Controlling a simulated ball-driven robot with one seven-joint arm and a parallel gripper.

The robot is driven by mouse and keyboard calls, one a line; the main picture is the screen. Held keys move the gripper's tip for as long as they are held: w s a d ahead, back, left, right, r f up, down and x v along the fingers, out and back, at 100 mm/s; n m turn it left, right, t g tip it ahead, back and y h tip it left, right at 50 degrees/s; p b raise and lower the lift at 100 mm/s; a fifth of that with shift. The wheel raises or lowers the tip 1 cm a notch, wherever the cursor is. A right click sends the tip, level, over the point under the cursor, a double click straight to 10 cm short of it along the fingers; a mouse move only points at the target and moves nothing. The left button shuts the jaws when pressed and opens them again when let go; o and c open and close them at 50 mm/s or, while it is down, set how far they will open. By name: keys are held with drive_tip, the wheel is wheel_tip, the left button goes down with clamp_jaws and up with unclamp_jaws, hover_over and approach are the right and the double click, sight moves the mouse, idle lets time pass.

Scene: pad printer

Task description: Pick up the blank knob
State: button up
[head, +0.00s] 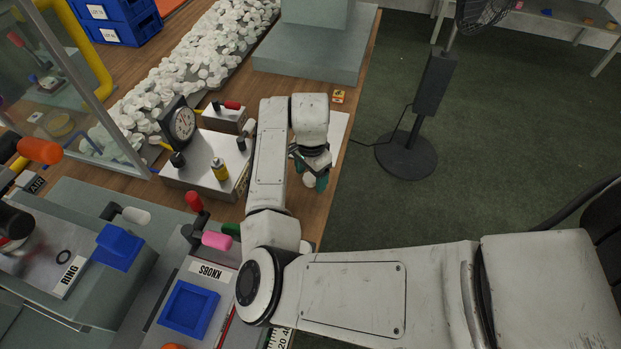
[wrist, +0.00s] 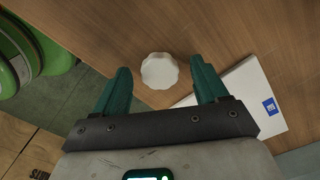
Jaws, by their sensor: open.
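The blank knob (wrist: 160,70) is white with a scalloped edge and lies on the wooden bench top. In the wrist view it sits between the two teal fingers of my gripper (wrist: 161,66), with a gap to each side in the picture. In the head view the knob (head: 309,181) shows as a small white shape under my gripper (head: 308,171). My gripper is open and empty, pointing down. How far the fingertips are above the bench is hard to tell.
A white sheet or box (wrist: 245,98) with a blue mark lies beside the right finger. A green round object (wrist: 18,52) is at the left. A metal box (head: 210,165) with a gauge (head: 182,124) stands left of my arm. Many white knobs (head: 205,62) lie behind it.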

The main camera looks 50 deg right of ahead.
drive_tip(key=shift+c, duration=0.3)
drive_tip(key=c, duration=1.1)
